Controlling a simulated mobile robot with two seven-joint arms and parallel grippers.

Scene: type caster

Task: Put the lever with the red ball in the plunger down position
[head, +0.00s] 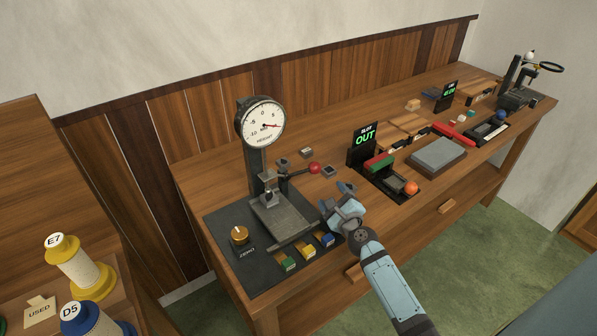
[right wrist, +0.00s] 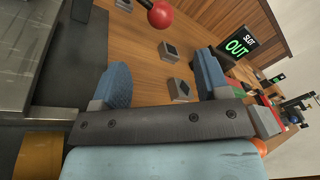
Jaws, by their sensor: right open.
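The lever (head: 296,173) is a thin dark rod that sticks out to the right from the dial gauge stand (head: 257,160), ending in a red ball (head: 314,168). The plunger (head: 268,197) sits below the lever's inner end, above a grey plate (head: 284,218). My right gripper (head: 335,195) is open and empty, in front of and slightly right of the ball. In the right wrist view the red ball (right wrist: 160,14) is at the top, beyond the two spread blue fingers (right wrist: 162,78) and apart from them. My left gripper is out of view.
Small metal blocks (head: 306,152) lie on the bench behind the ball. A sign reading OUT (head: 364,142) stands to the right, near an orange ball (head: 411,187). Green, yellow and blue keys (head: 308,252) and a ZERO knob (head: 239,235) are on the gauge's black base.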

